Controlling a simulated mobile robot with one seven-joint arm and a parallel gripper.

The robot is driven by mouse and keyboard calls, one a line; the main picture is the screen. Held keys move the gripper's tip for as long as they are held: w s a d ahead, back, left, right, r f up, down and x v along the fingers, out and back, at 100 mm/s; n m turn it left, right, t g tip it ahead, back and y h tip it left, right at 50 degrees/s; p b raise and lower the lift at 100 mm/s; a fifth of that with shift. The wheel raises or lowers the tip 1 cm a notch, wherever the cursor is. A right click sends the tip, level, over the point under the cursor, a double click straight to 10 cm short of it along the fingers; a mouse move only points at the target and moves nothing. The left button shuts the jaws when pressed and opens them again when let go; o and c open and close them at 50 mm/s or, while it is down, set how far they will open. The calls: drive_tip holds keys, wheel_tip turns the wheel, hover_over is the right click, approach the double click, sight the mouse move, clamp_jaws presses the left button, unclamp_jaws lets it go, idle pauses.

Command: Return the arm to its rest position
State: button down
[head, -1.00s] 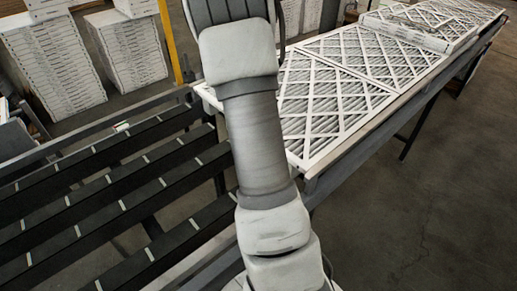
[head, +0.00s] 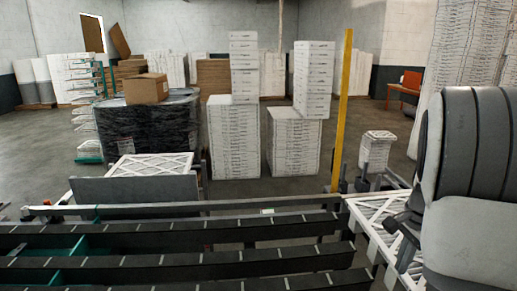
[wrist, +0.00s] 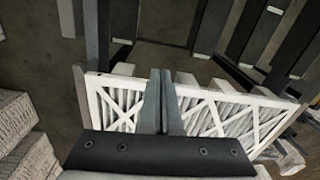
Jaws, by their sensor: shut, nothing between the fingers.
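My gripper (wrist: 161,76) shows in the wrist view with its two fingers pressed together and nothing between them. A white-framed pleated filter (wrist: 235,112) lies beyond the fingers, with its frame on both sides of them. I cannot tell the exact gap between the fingers and the filter. In the head view my arm fills the right edge as large grey links, over the end of a table with white-framed filters (head: 376,208). The arm hides much of that table.
A dark slatted rack (head: 180,236) spans the front. A yellow post (head: 342,110) stands beside the filter table. Stacks of white boxes (head: 233,140) and a black-wrapped pallet (head: 150,128) with a carton (head: 146,88) stand behind. Open floor (head: 262,192) lies between rack and stacks.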

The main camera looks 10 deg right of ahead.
drive_tip(key=s+a+r+n+t, duration=0.1)
drive_tip(key=s+a+r+n, duration=0.3)
drive_tip(key=a, duration=0.4)
drive_tip(key=s+a+r+n+t, duration=0.1)
drive_tip(key=a+r+n+t, duration=0.1)
drive_tip(key=a+r+n, duration=0.5)
drive_tip(key=s+a+n+t, duration=0.2)
drive_tip(key=s+a+n, duration=0.3)
drive_tip(key=s+a, duration=0.3)
drive_tip(key=shift+s+a+n, duration=0.35)
drive_tip(key=shift+s+n, duration=0.05)
drive_tip(key=shift+s, duration=0.15)
